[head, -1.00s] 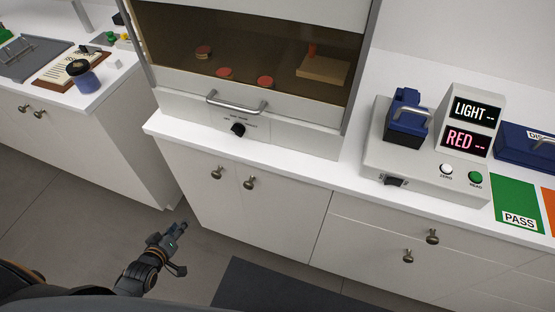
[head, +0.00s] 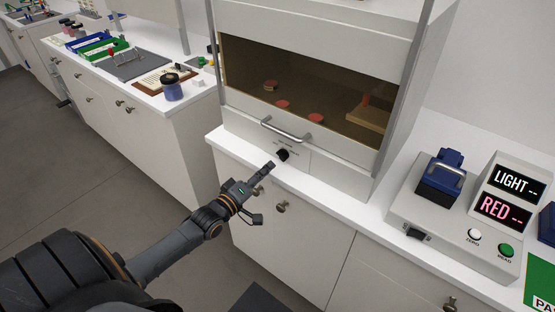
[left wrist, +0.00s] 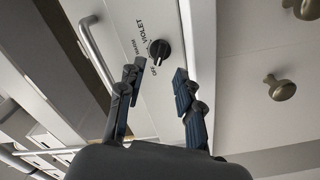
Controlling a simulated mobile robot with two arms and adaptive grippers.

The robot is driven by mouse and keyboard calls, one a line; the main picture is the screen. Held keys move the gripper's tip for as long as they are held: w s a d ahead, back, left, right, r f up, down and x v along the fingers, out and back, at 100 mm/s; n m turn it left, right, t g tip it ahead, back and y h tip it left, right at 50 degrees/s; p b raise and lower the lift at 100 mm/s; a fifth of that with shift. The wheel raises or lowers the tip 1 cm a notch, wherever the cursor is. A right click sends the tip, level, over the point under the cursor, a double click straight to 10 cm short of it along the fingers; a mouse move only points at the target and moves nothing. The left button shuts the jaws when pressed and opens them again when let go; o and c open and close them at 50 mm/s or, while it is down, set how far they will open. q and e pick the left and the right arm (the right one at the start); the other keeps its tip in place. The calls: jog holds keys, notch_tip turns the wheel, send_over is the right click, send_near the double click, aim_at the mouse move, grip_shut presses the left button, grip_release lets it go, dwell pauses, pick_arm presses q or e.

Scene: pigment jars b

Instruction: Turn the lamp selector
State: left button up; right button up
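The lamp selector (head: 282,155) is a small black knob on the white front panel of the hood, below its metal handle. My left gripper (head: 264,190) is in front of the hood, just short of the knob. In the left wrist view its two fingers (left wrist: 160,70) are spread apart with nothing between them, and the knob lies just beyond the tips. My right gripper is not in view.
The hood handle (head: 285,131) is just above the knob. Cabinet knobs (head: 281,207) stick out below the counter. A reader device (head: 405,205) with LIGHT and RED displays stands to the right. A dark-lidded jar (head: 172,90) stands on the left counter.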

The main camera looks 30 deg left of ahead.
aim_at(280, 158)
pick_arm(q)
jog(key=w, duration=0.6)
jog(key=shift+w+d, duration=0.1)
jog(key=shift+d, duration=0.15)
grip_shut()
